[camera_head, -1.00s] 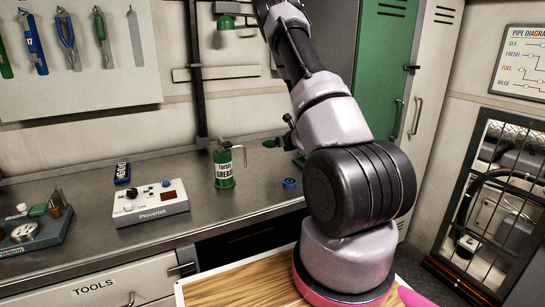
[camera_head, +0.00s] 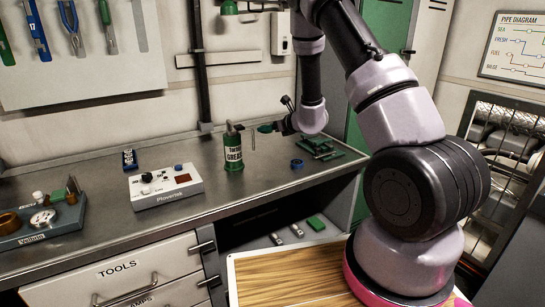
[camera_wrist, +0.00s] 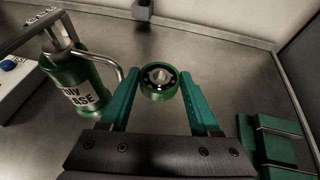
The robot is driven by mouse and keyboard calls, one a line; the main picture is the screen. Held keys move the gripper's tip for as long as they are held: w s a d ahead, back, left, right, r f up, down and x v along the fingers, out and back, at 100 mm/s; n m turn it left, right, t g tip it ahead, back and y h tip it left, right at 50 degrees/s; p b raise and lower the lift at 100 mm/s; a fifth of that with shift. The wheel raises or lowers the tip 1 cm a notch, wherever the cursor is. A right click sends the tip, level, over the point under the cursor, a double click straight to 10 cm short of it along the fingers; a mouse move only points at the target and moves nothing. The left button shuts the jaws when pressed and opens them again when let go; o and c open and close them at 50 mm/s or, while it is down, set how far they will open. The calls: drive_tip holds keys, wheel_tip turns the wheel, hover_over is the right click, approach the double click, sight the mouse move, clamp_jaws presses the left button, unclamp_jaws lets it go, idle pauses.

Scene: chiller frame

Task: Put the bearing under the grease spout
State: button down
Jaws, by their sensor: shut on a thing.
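My gripper (camera_wrist: 160,84) is shut on a green-rimmed bearing (camera_wrist: 160,77), held between the ends of its teal fingers. In the head view my gripper (camera_head: 264,128) is above the bench, just right of the grease can. The green grease can (camera_head: 234,152) stands upright on the bench; it also shows in the wrist view (camera_wrist: 77,82). Its thin bent spout (camera_wrist: 120,72) comes down just left of the left finger, with the bearing to its right. In the head view the bearing is too small to tell from the fingers.
A blue ring (camera_head: 297,163) lies on the bench right of the can. A green rack (camera_head: 320,149) lies farther right.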

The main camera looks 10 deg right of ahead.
sight(269, 160)
wheel_tip(269, 160, down, 12)
drive_tip(key=shift+r, duration=0.2)
drive_tip(key=shift+f, duration=0.1)
drive_tip(key=shift+c, duration=0.6)
unclamp_jaws()
